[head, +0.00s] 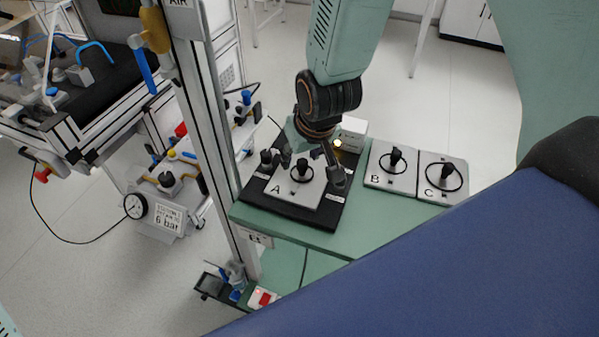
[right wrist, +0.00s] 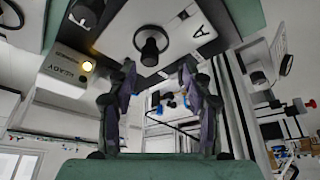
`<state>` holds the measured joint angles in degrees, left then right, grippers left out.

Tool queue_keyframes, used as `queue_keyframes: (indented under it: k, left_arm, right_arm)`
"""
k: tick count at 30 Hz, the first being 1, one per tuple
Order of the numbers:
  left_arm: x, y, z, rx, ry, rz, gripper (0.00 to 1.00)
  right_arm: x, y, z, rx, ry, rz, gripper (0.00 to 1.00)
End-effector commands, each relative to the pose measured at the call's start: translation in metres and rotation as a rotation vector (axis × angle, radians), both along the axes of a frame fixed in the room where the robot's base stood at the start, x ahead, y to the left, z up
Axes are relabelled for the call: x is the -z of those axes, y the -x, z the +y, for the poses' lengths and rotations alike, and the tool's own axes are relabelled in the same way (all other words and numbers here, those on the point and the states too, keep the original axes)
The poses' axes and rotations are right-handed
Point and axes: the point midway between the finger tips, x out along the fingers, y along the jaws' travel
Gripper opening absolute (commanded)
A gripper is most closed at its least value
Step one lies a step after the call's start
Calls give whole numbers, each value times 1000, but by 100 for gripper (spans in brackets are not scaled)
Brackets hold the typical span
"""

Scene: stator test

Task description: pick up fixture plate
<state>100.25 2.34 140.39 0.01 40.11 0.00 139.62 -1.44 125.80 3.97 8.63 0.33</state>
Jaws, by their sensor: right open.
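Fixture plate A (head: 299,199) is a light grey plate with a black knob and ring, lying on a black base (head: 262,200) on the green table. Plates B (head: 378,182) and C (head: 428,190) lie side by side to its right, each with a black knob. My right gripper (head: 311,178) is over plate A, its fingers spread to either side of the knob. In the right wrist view my gripper (right wrist: 160,80) is open and empty, with plate A (right wrist: 185,35) and its knob beyond the fingertips. My left gripper is not in view.
A grey box with a lit yellow lamp (head: 352,133) stands behind plate A; it also shows in the right wrist view (right wrist: 62,76). A metal frame post (head: 205,100) rises close left of the base. A pressure gauge (head: 134,206) and sign are further left.

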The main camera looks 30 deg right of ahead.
Motion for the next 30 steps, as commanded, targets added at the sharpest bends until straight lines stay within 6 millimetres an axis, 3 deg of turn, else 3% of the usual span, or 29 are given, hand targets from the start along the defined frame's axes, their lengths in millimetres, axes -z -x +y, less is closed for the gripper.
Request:
queue_keyframes:
  k: [12, 21, 30]
  left_arm:
    - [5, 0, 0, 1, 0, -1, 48]
    - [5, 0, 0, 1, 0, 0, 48]
    - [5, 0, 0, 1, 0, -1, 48]
  right_arm:
    - [47, -21, -9, 0, 0, 1, 51]
    - [50, -26, -10, 1, 0, 0, 51]
    - [50, -26, -10, 1, 0, 0, 27]
